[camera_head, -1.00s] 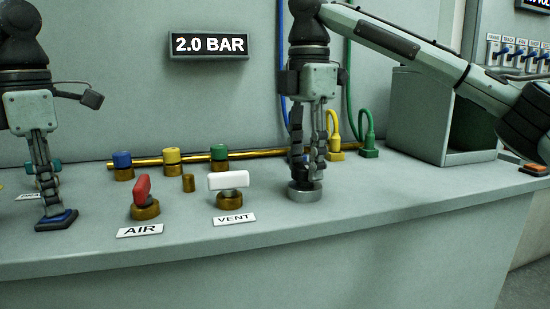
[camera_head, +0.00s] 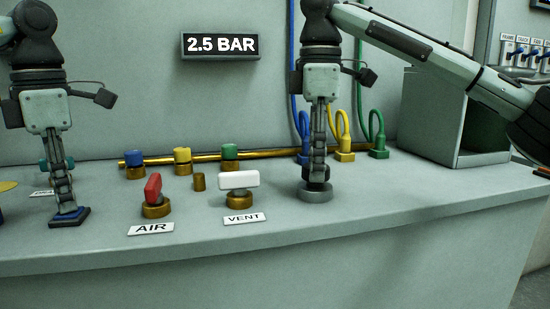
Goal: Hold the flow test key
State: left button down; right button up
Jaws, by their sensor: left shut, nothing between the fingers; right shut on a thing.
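A flat blue pad with a dark rim (camera_head: 66,219), seemingly the flow test key, lies on the bench at the left. My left gripper (camera_head: 67,209) is shut and empty, and its fingertips rest on the pad from above; they hide part of it. My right gripper (camera_head: 316,180) points down, shut on a knob at a round grey base (camera_head: 314,193); the fingers hide the knob. The wall display (camera_head: 220,45) reads 2.5 BAR.
The red AIR handle (camera_head: 153,187) and white VENT handle (camera_head: 239,180) stand between my grippers. Behind them runs a brass pipe (camera_head: 200,157) with blue, yellow and green caps. Hoses and an open grey box (camera_head: 430,118) are at the right.

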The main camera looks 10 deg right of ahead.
dwell(0.3)
jog(key=o, duration=1.1)
jog(key=shift+o, duration=0.2)
jog(key=shift+r, duration=0.15)
notch_tip(320, 180, up, 12)
dwell(1.1)
